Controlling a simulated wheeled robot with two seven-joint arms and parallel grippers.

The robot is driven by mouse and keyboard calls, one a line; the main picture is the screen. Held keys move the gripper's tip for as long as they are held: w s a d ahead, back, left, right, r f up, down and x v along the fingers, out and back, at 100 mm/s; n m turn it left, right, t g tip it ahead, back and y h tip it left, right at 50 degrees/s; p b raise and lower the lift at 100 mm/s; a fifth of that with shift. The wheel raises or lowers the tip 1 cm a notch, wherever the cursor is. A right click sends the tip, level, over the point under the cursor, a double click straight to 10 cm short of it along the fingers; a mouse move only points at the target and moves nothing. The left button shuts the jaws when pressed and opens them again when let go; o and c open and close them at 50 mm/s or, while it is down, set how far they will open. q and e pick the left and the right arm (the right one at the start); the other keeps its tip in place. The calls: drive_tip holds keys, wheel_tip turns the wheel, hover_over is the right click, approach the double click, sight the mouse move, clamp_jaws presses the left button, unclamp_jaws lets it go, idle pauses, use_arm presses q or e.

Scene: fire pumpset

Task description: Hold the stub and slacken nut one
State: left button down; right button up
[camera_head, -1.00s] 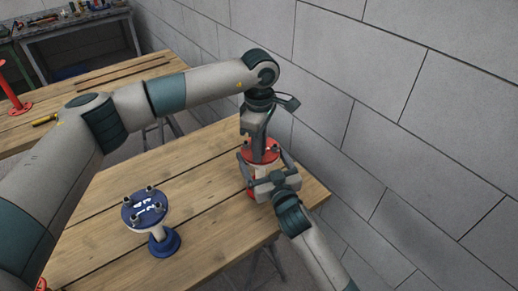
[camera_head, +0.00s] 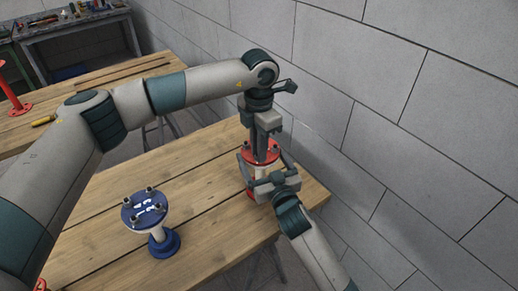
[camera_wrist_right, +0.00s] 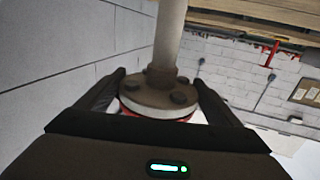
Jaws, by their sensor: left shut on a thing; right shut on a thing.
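The red stub (camera_head: 252,191) stands upright near the right end of the wooden table, with nuts on its red top flange (camera_head: 270,157). My left gripper (camera_head: 260,153) points straight down onto the flange and is shut on a nut there; its fingers hide that nut. My right gripper (camera_head: 264,184) comes from the front right and is shut on the stub below the flange. In the right wrist view its fingers (camera_wrist_right: 160,80) lie on both sides of a bolted flange (camera_wrist_right: 158,92) with a pale pipe (camera_wrist_right: 169,35).
A blue stub (camera_head: 163,242) with several nuts on its top stands to the left on the wooden table (camera_head: 205,195). A block wall (camera_head: 400,130) rises close on the right. Another table with a red stand (camera_head: 14,90) and a yellow-handled tool (camera_head: 43,120) is behind left.

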use_arm(q)
drive_tip(key=n, duration=0.6)
drive_tip(key=shift+w+r, duration=0.1)
drive_tip(key=shift+w, duration=0.05)
use_arm(e)
drive_tip(key=shift+f, duration=0.1)
use_arm(q)
drive_tip(key=n, duration=0.6)
drive_tip(key=shift+w+a+n, duration=0.1)
drive_tip(key=shift+a+n, duration=0.1)
drive_tip(key=shift+n, duration=0.2)
drive_tip(key=c, duration=1.7)
unclamp_jaws()
wheel_tip(320, 180, up, 12)
use_arm(e)
drive_tip(key=o, duration=1.6)
